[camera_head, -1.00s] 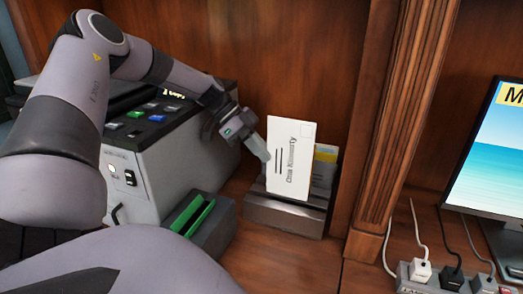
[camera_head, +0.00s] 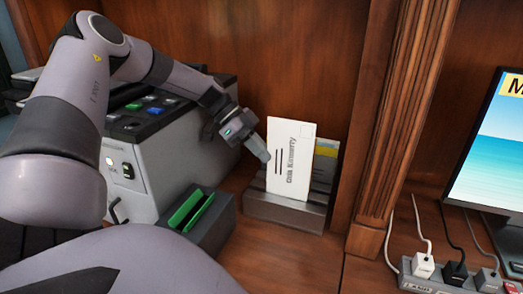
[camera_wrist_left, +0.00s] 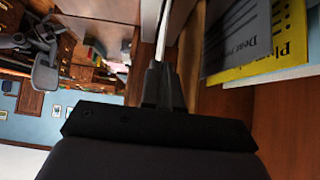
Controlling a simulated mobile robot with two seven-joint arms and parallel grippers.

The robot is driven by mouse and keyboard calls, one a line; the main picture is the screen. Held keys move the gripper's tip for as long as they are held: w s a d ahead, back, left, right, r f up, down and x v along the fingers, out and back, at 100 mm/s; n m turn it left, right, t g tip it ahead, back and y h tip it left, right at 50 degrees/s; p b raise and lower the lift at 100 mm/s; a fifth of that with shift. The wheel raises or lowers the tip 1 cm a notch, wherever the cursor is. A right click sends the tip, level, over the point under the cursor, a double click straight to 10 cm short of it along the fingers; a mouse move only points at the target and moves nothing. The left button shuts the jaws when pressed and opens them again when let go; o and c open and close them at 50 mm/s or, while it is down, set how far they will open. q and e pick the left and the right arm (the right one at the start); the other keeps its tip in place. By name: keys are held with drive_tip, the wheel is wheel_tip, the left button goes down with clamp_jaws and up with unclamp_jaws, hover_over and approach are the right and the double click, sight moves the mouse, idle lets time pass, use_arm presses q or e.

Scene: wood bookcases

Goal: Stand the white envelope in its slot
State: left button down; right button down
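The white envelope (camera_head: 291,165) stands upright at the rack, its lettered face to the camera. Its lower end is at the dark slotted rack (camera_head: 283,211); whether it rests on the slot floor is hidden. My left gripper (camera_head: 264,150) is at the envelope's left edge with its fingers closed on it. In the left wrist view the fingers (camera_wrist_left: 158,82) are close together around a thin pale edge. Behind the envelope, a grey and yellow card (camera_head: 326,160) stands in the rack; it also shows in the left wrist view (camera_wrist_left: 262,40). My right gripper is out of view.
A grey machine with buttons (camera_head: 150,150) stands left of the rack. A dark holder with a green item (camera_head: 192,213) sits in front. A fluted wood post (camera_head: 385,130) is close on the right. Beyond it are a power strip (camera_head: 440,272) and a monitor (camera_head: 495,150).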

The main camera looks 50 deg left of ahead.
use_arm(q)
drive_tip(key=shift+f, duration=0.3)
drive_tip(key=shift+f+b, duration=0.3)
drive_tip(key=shift+b, duration=0.15)
drive_tip(key=shift+s+f+b, duration=0.15)
drive_tip(key=shift+f+b, duration=0.4)
drive_tip(key=shift+f, duration=0.2)
drive_tip(key=c, duration=1.3)
unclamp_jaws()
drive_tip(key=shift+r, duration=0.1)
